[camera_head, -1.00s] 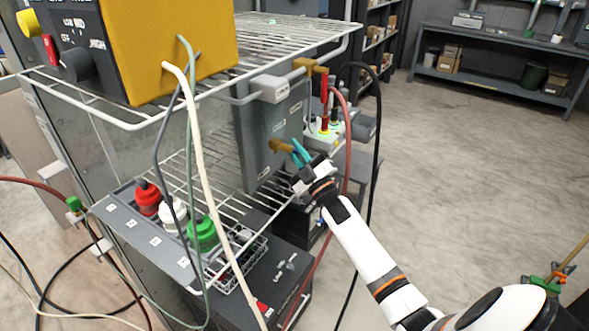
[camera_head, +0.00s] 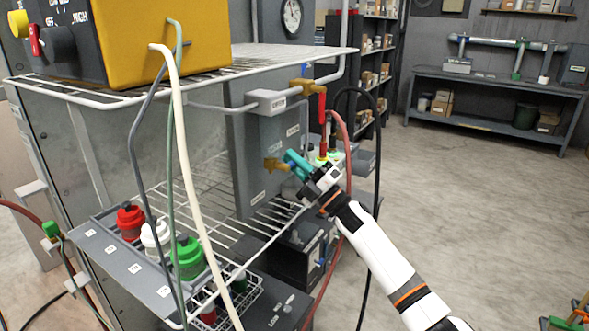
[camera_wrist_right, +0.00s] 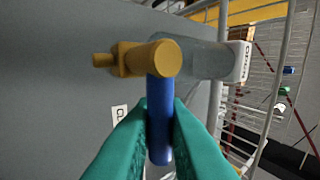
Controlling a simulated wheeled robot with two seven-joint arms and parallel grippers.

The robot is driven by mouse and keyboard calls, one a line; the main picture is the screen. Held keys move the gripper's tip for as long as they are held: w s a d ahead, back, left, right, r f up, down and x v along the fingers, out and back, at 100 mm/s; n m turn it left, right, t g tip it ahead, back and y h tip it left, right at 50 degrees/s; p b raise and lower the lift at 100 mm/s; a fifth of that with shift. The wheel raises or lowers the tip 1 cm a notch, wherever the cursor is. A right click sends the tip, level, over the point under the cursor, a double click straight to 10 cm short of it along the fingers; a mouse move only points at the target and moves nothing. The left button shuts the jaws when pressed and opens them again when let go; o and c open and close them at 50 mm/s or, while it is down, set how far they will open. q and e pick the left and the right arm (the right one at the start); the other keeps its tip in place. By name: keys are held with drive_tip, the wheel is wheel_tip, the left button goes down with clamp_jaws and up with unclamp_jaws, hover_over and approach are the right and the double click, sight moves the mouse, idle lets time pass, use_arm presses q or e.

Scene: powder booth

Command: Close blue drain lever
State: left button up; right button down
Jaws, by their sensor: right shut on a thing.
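The blue drain lever (camera_wrist_right: 159,120) sits on a brass valve (camera_wrist_right: 150,59) and points down from it in the right wrist view. In the head view the brass valve (camera_head: 275,165) sticks out low on the front of a grey tank (camera_head: 245,150). My right gripper (camera_wrist_right: 160,138), with teal fingers, is shut on the lever, one finger on each side. In the head view my right gripper (camera_head: 294,163) is at the valve and hides most of the lever. My left gripper is not in view.
A wire rack shelf (camera_head: 290,62) stands above and around the tank. Red, white and green bottles (camera_head: 187,257) stand in a tray at lower left. A red hose (camera_head: 347,150) and a black cable hang just right of my gripper. The floor at right (camera_head: 470,220) is clear.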

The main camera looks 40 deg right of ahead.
idle(0.4)
drive_tip(key=c, duration=1.8)
unclamp_jaws()
drive_tip(key=shift+o, duration=0.2)
drive_tip(key=b+v, duration=0.2)
drive_tip(key=v, duration=1)
drive_tip(key=shift+b, duration=0.35)
